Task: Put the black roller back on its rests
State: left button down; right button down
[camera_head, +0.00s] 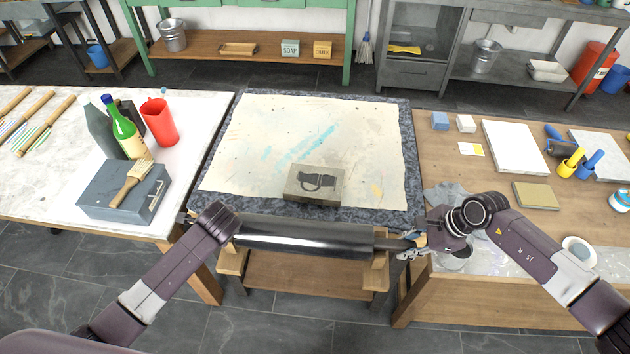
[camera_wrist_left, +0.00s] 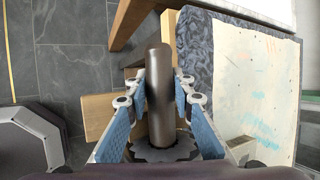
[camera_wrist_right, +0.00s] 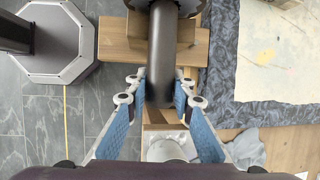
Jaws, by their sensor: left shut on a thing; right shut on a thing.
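The black roller (camera_head: 305,240) lies level across the front of the stone bed, above two wooden rests, the left rest (camera_head: 232,264) and the right rest (camera_head: 378,275). I cannot tell whether it touches them. My right gripper (camera_head: 412,243) is shut on the roller's right handle, which shows between its fingers in the right wrist view (camera_wrist_right: 168,85). My left gripper (camera_wrist_left: 161,85) is shut on the left handle (camera_wrist_left: 160,65); in the head view my left forearm hides its fingers. A wooden block of the right rest (camera_wrist_right: 118,38) shows beneath the roller in the right wrist view.
A stone slab (camera_head: 404,140) bears a stained sheet (camera_head: 360,130) and a grey box (camera_head: 315,185) near the roller. A side table at left holds a toolbox (camera_head: 100,190) and bottles. The right bench (camera_head: 450,190) carries blocks and small rollers.

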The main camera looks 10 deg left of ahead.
pick_arm(q)
jog(key=c, duration=1.6)
grip_release()
jog(key=shift+d+r, duration=0.15)
jog(key=shift+d, duration=0.2)
pick_arm(e)
jog(key=shift+a+r, duration=0.25)
jog(key=shift+a, duration=0.1)
pick_arm(q)
jog(key=shift+a, duration=0.15)
pick_arm(e)
jog(key=shift+d, duration=0.1)
pick_arm(q)
jog(key=shift+s+f, duration=0.15)
jog(key=shift+f, duration=0.1)
pick_arm(e)
jog(key=c, duration=2)
grip_release()
jog(key=shift+s+f, duration=0.1)
jog(key=shift+f, duration=0.1)
pick_arm(q)
jog(key=shift+a+r, duration=0.1)
jog(key=shift+r, duration=0.05)
pick_arm(e)
jog(key=o, duration=0.4)
jog(key=shift+d, duration=0.2)
